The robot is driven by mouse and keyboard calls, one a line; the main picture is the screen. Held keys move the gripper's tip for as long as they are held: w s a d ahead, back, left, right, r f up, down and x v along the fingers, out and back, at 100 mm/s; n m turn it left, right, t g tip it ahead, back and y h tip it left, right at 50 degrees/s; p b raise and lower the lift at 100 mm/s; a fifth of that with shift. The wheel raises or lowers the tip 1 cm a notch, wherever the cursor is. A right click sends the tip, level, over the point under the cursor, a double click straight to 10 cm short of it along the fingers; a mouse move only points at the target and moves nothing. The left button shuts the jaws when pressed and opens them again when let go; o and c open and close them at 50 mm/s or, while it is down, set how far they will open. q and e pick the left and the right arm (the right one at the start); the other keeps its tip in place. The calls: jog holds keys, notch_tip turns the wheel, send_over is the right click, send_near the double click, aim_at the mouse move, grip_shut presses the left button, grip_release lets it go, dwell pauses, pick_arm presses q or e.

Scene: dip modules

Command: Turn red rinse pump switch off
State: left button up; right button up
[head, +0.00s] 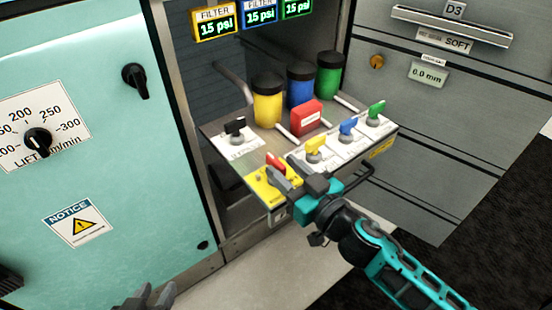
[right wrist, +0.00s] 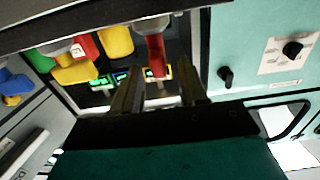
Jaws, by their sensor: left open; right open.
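The red switch (head: 275,163) sits on a yellow plate (head: 262,188) at the front left corner of the pulled-out shelf. My right gripper (head: 285,172) is at this switch, its dark fingers open and partly covering the plate. In the right wrist view the red switch handle (right wrist: 155,52) lies ahead of the gap between the two open fingertips (right wrist: 160,82). I cannot tell whether a finger touches it. My left gripper (head: 148,297) is open at the bottom edge of the head view, far from the switch.
Black (head: 235,127), yellow (head: 315,145), blue (head: 348,127) and green (head: 376,110) switches share the shelf. A red box (head: 306,118) and yellow, blue and green canisters stand behind. A teal cabinet door (head: 100,130) is at left, grey drawers (head: 440,110) at right.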

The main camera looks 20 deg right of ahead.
aim_at(285, 170)
jog(key=shift+x, duration=1.8)
grip_shut()
